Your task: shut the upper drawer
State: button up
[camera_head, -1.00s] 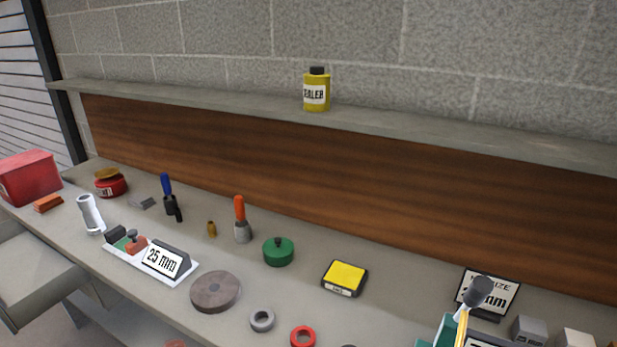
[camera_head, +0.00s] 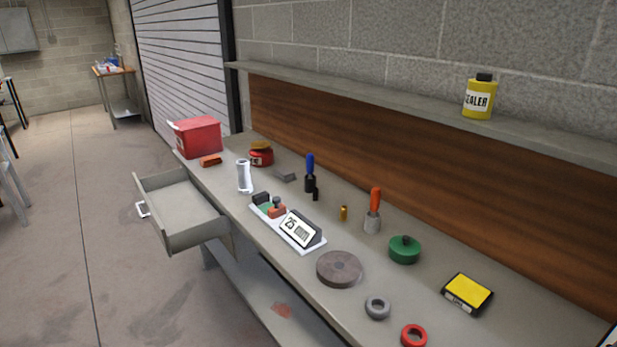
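The drawer (camera_head: 207,235) under the left part of the workbench (camera_head: 262,265) is pulled out, toward the left in the head view. It is grey, its inside looks empty, and a pale handle (camera_head: 142,209) sits on its front. Only this one drawer shows clearly, and I cannot tell from this view whether another lies below it. My gripper is not in view.
On the bench stand a red box (camera_head: 197,136), a white tray with a 25 mm sign (camera_head: 297,230), a grey disc (camera_head: 338,268), a green lidded pot (camera_head: 404,250) and a yellow-topped box (camera_head: 467,292). Open floor (camera_head: 75,215) lies left of the drawer.

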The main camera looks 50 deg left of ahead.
aim_at(183, 219)
jog(key=u, duration=0.05)
jog(key=k, duration=1.15)
jog(key=u, duration=2.4)
jog(key=i, duration=1.6)
jog(key=u, duration=0.4)
jog(key=i, duration=1)
jog(key=u, duration=0.65)
